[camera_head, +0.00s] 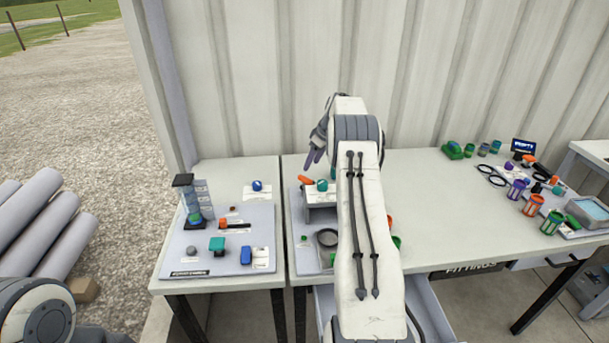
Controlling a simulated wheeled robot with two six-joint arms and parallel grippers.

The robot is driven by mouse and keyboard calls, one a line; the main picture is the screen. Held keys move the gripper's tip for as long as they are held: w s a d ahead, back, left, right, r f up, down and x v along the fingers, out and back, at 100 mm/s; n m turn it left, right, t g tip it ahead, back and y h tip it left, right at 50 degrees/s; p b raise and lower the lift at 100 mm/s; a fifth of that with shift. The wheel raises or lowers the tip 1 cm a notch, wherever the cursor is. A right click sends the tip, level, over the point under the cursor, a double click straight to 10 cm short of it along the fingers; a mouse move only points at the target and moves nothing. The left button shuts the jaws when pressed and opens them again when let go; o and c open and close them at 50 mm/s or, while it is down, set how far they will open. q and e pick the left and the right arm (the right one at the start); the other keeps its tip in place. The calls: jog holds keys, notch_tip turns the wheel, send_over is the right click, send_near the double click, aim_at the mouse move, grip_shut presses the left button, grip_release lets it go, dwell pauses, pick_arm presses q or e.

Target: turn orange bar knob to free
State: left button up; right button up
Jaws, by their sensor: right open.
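An orange bar-shaped piece (305,180) shows at the left edge of the middle panel, beside a grey raised block (320,197). I take it for the orange bar knob; its markings are too small to read. My right gripper (314,157) is open, just above and behind this piece in the picture, and appears apart from it. My right arm hides much of the middle panel. My left gripper is out of view; only part of my left arm shows at the bottom left.
Green and orange cups (533,205) stand far right. The right table's middle is clear. A corrugated wall (250,80) stands behind.

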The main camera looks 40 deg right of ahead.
aim_at(305, 177)
jog(key=p+x, duration=0.1)
jog(key=x, duration=0.6)
jog(key=shift+w+f, duration=0.15)
jog(key=shift+f, duration=0.2)
